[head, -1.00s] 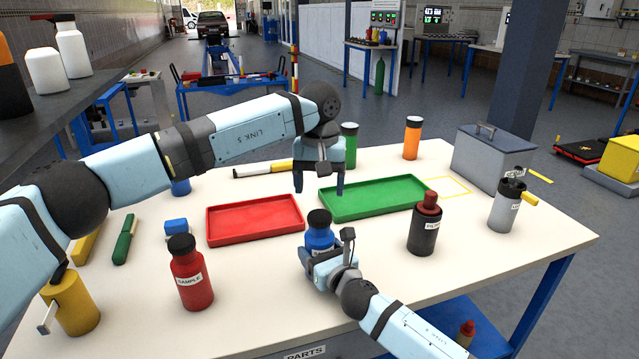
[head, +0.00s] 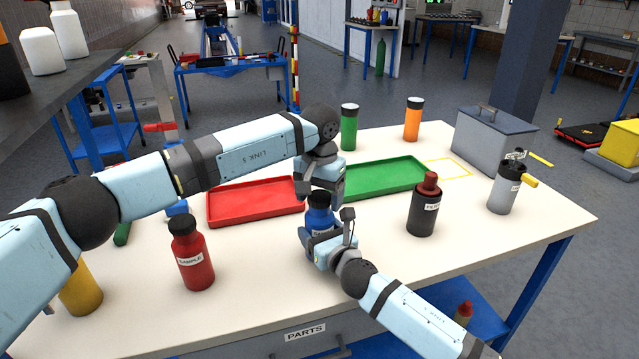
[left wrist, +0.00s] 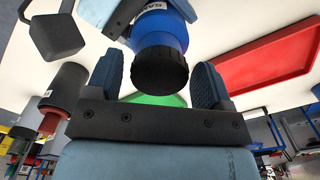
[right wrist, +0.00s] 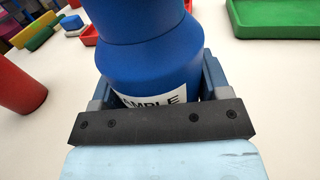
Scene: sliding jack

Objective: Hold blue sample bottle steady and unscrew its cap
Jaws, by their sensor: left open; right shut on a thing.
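The blue sample bottle (head: 320,218) stands upright on the table, with its dark cap (head: 319,199) on top. My right gripper (head: 326,238) is shut on the bottle's body; the right wrist view shows the blue bottle (right wrist: 150,55) between its fingers, its label partly hidden. My left gripper (head: 320,189) is open, pointing down just above the cap. In the left wrist view the black ribbed cap (left wrist: 160,72) lies between the two spread fingers, with a gap on both sides. I cannot tell exactly how far down the fingers reach.
A red tray (head: 250,216) and a green tray (head: 385,190) lie behind the bottle. A red sample bottle (head: 192,255) stands to the left. A black bottle with a red top (head: 423,210) stands to the right.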

